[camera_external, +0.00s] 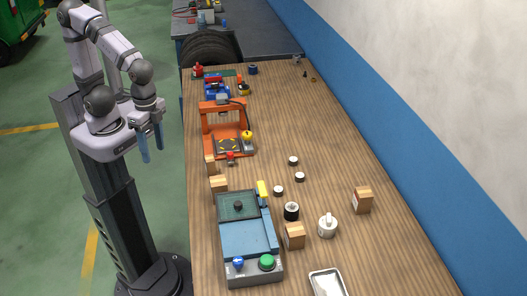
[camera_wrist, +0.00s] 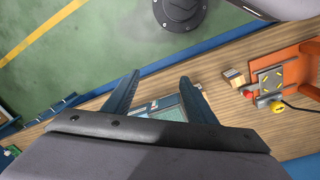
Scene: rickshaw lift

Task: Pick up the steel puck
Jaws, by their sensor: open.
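Several small round pucks with dark sides and pale tops lie on the wooden table in the external view: one at the back (camera_external: 293,160), one in the middle (camera_external: 299,177) and one at the front left (camera_external: 278,190). I cannot tell which is steel. My gripper (camera_external: 153,154) hangs left of the table's left edge, well away from the pucks. It is open and empty, with two blue fingers pointing down. The wrist view shows the spread fingers of my gripper (camera_wrist: 158,88) and no puck.
A blue-grey machine with a green button (camera_external: 248,250) stands near the pucks. An orange frame (camera_external: 222,125) is further back, also in the wrist view (camera_wrist: 300,70). A black-sided cylinder (camera_external: 291,211), white mug (camera_external: 327,226), wooden blocks (camera_external: 362,200) and metal tray (camera_external: 326,285) surround them.

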